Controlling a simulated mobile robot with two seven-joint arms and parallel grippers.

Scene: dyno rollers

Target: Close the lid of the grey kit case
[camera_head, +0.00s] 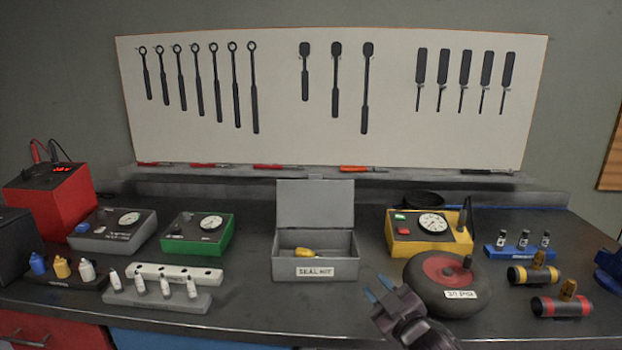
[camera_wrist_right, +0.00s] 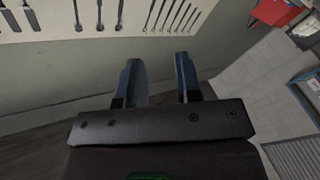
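The grey kit case (camera_head: 316,268), labelled "SEAL KIT", stands at the middle of the bench. Its lid (camera_head: 315,204) is up, roughly upright at the back edge. A small yellow item (camera_head: 304,252) lies inside the case. My right gripper (camera_head: 379,289) is in front of the case and to its right, apart from it. Its two blue fingers are spread with nothing between them, as the right wrist view (camera_wrist_right: 160,82) also shows. The case is not visible in the right wrist view. My left gripper is not in view.
Bench space directly in front of the case is clear.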

